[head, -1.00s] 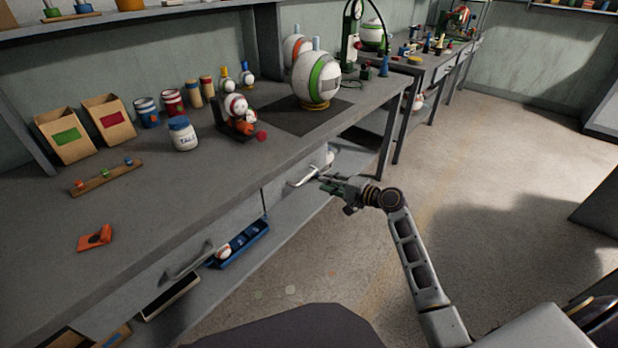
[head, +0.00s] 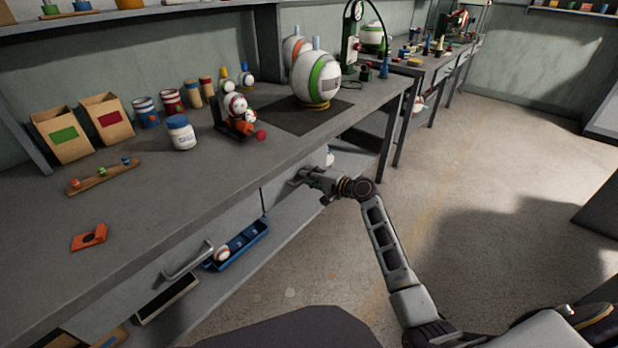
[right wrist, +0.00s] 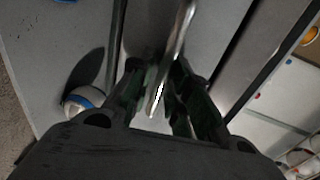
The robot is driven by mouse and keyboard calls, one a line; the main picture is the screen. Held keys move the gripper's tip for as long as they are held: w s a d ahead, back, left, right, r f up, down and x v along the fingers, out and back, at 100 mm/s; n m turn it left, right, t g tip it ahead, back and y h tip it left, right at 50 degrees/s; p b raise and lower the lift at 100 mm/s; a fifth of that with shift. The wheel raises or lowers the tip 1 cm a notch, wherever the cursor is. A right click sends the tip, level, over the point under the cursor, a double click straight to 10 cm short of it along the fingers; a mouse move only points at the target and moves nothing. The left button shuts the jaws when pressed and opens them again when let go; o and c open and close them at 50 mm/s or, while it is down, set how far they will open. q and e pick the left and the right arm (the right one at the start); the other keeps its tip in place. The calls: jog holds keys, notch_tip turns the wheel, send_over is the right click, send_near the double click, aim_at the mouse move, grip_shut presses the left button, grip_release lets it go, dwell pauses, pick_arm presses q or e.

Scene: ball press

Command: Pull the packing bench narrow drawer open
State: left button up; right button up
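The packing bench (head: 130,215) runs along the left in the head view, with drawers under its top. The narrow drawer (head: 280,191) is the right-hand one, its front appearing flush and closed. Its metal bar handle (right wrist: 184,25) shows in the right wrist view, passing between the fingers of my right gripper (right wrist: 160,85). The fingers stand either side of the bar with a small gap; firm contact is not clear. In the head view my right gripper (head: 308,178) covers most of that handle. My left gripper is not in view.
A wider drawer with a bar handle (head: 188,259) is to the left. A blue tray (head: 236,246) with a ball lies on the lower shelf. A large ball (head: 316,77) and a white jar (head: 181,133) stand on the bench.

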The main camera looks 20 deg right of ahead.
dwell(0.3)
grip_shut()
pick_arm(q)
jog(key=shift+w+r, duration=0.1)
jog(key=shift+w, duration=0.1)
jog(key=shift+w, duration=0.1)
pick_arm(e)
jog(key=shift+f, duration=0.1)
